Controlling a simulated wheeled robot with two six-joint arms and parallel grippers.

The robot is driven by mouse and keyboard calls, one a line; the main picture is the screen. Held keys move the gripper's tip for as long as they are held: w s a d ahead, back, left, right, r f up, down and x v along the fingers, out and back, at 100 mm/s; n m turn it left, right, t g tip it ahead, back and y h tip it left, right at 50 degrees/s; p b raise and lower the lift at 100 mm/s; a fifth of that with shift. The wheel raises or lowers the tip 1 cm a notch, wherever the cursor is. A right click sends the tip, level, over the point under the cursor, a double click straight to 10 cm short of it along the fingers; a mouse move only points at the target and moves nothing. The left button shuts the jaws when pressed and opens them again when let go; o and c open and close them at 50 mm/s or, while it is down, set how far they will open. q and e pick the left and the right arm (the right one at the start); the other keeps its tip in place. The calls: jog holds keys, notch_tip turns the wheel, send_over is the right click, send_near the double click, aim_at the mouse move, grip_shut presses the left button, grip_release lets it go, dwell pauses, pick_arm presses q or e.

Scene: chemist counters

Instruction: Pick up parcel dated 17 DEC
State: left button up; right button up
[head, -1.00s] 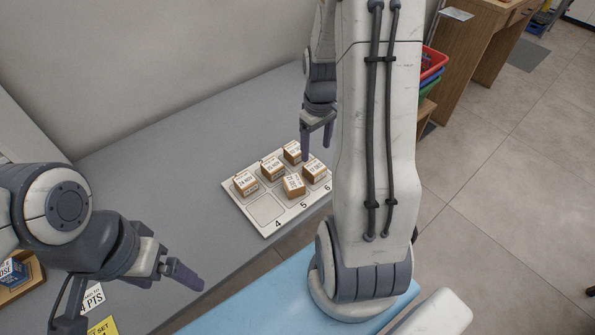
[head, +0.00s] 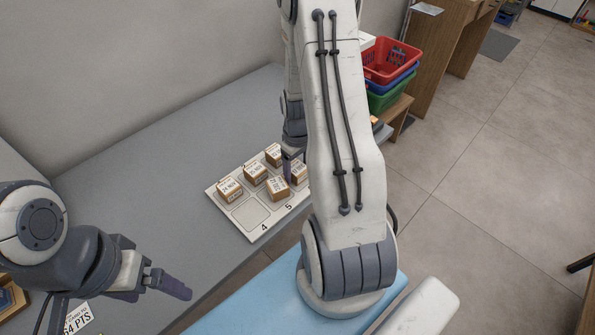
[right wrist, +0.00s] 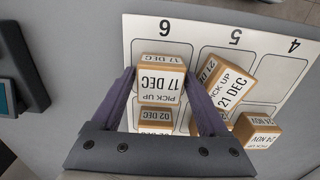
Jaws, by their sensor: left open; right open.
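The parcel dated 17 DEC (right wrist: 162,84) is a small brown box with white labels, standing in cell 6 of the numbered tray (right wrist: 145,27). In the head view the parcel (head: 301,172) is partly hidden by my right arm. My right gripper (right wrist: 163,90) is open, with one purple finger on each side of the parcel. Any contact between fingers and parcel cannot be told. In the head view my right gripper (head: 290,160) is low over the tray's right side. My left gripper (head: 174,287) is open and empty at the lower left, away from the tray.
The 21 DEC parcel (right wrist: 230,86) sits turned in cell 5, close beside my right finger. The 02 DEC parcel (right wrist: 155,117) is behind. The 24 NOV parcel (head: 229,190) stands at the tray's left; cell 4 is empty. Stacked baskets (head: 390,65) stand beyond the counter.

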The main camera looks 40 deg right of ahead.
jog(key=c, duration=1.2)
jog(key=shift+r, duration=0.15)
